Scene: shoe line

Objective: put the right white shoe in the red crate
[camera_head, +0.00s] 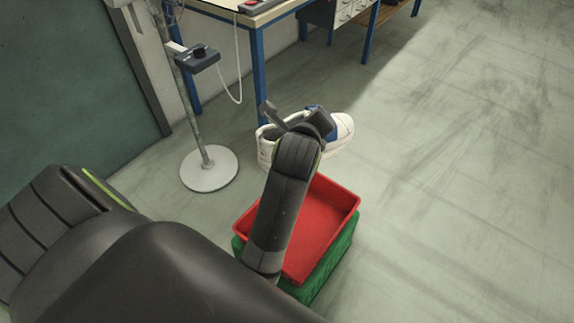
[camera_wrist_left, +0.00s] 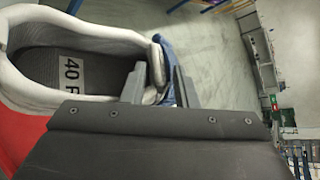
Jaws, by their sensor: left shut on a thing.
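A white shoe with a blue part (camera_head: 341,130) shows in the head view just beyond the red crate, partly hidden by my left gripper. My left gripper (camera_head: 296,117) is shut on this shoe. In the left wrist view the shoe (camera_wrist_left: 75,35) fills the upper left, its opening facing the camera, with "40 R" on the insole. My left gripper's fingers (camera_wrist_left: 158,85) pinch the shoe's edge near the blue part. The red crate (camera_head: 334,226) stands below and nearer, on a green crate, partly hidden by my left arm. My right gripper is not in view.
The green crate (camera_head: 331,273) sits under the red one. A pole on a round white base (camera_head: 209,168) stands to the left. A blue-legged table (camera_head: 259,62) is behind. The floor to the right is clear.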

